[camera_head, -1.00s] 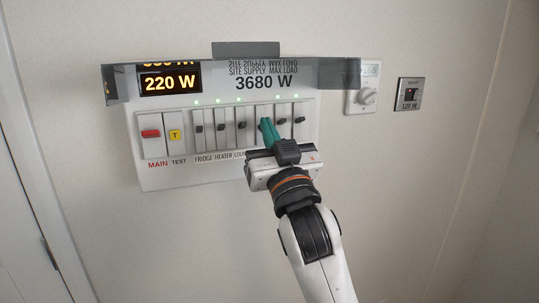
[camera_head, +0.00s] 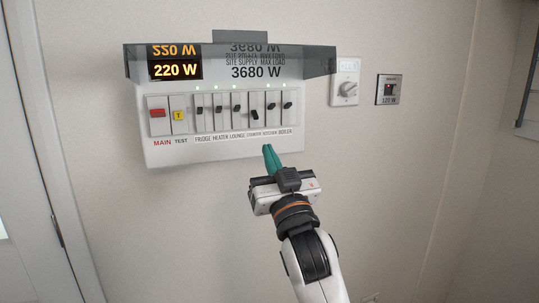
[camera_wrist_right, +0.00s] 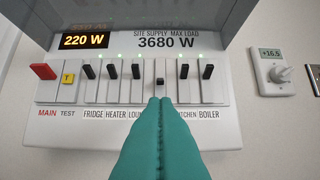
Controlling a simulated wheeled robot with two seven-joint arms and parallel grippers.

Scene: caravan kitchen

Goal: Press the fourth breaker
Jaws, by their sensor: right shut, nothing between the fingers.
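The white breaker panel (camera_head: 220,148) is on the wall under a grey see-through cover. The fourth breaker (camera_head: 254,114) in the row has its black lever lower than the others, with no green light above it. It also shows in the wrist view (camera_wrist_right: 160,82), just beyond my fingertips. My right gripper (camera_head: 268,149) has teal fingers, shut and empty, with tips at the panel's lower edge in the head view. In the wrist view the fingers (camera_wrist_right: 159,102) hide part of the labels. My left gripper is not in view.
The raised cover (camera_head: 310,62) overhangs the panel's top. A red main switch (camera_head: 157,113) and a yellow test button (camera_head: 179,115) sit left of the breakers. A dial thermostat (camera_head: 346,88) and a small wall plate (camera_head: 389,89) are to the right. The wall below is clear.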

